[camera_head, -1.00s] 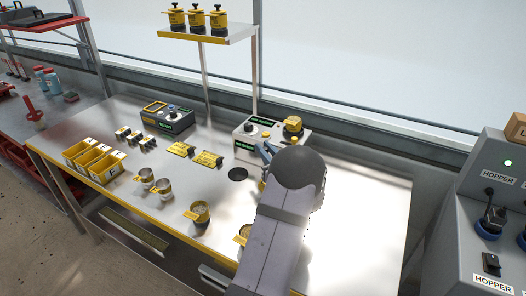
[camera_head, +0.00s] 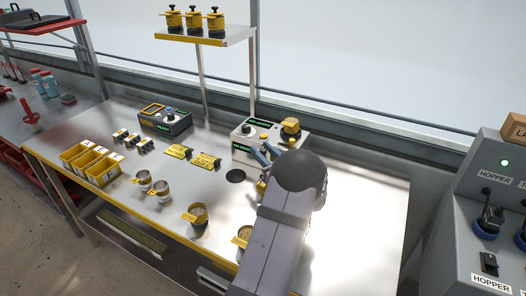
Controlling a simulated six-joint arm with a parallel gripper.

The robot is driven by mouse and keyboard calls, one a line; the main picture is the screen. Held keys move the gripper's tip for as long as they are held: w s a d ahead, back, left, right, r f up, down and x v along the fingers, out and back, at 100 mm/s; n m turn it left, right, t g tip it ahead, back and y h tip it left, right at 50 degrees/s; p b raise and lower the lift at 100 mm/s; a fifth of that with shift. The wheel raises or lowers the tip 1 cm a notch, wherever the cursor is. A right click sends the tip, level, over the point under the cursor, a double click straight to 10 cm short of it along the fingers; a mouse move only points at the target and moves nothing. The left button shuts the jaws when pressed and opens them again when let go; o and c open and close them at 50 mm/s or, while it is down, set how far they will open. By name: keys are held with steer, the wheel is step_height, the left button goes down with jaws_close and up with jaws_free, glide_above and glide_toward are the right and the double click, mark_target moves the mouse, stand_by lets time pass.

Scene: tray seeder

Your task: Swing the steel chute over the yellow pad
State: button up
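My gripper (camera_head: 264,153) is at the front of a pale control box, its two blue-grey fingers apart, with nothing clearly visible between them. The fingers are small in view, and my wrist and forearm cover the table behind them. Two flat yellow pads (camera_head: 179,151) (camera_head: 206,161) lie on the table left of my gripper; I cannot tell which one the task means. I cannot make out a steel chute for sure; it may be hidden by my arm. A small yellow part (camera_head: 262,187) shows just below the fingers, partly covered by my wrist.
The control box (camera_head: 243,152) carries a knob and a yellow fitting (camera_head: 290,127). The right tabletop (camera_head: 365,200) is clear.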

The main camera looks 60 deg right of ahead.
steer(key=shift+d+r+h, duration=0.1)
steer(key=shift+h, duration=0.2)
steer(key=w+a+f+m+g+p, duration=0.1)
steer(key=w+a+g+p, duration=0.1)
steer(key=w+a, duration=0.3)
steer(key=w+a+f+m+g+y+p, duration=0.1)
steer(key=w+a, duration=0.4)
steer(key=a, duration=0.8)
steer(key=w+a+f+m+g+y+p, duration=0.1)
steer(key=w+a+g, duration=0.3)
steer(key=a, duration=0.5)
steer(key=shift+w+f+p, duration=0.4)
steer(key=shift+w+p, duration=0.35)
steer(key=shift+p, duration=0.05)
steer(key=shift+w+a+f+y, duration=0.15)
steer(key=shift+a+y, duration=0.25)
steer(key=shift+a, duration=0.25)
